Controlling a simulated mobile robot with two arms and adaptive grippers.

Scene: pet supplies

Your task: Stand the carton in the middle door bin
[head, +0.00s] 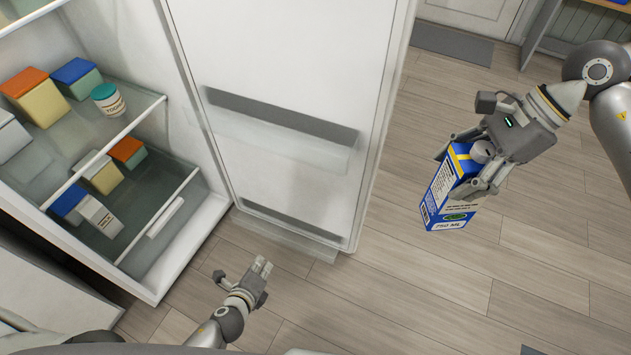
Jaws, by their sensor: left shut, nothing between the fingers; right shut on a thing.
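The carton (437,205), blue, white and yellow with a printed label, hangs above the floor to the right of the open fridge door. My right gripper (474,176) is shut on it near its upper end, and its fingers hide part of it. The carton is tilted in the picture and apart from the door. The door (300,60) shows two clear bins with grey strips, an upper one (280,140) and a lower one (290,238). Both look empty. No third bin is in view. My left gripper (262,270) is shut and empty, below the lower bin.
Fridge shelves at the left hold several boxes and a white tub with a green lid (107,99). A clear drawer front (165,215) sits below them. A grey mat (452,44) lies by a far door. The wooden floor (400,290) is clear.

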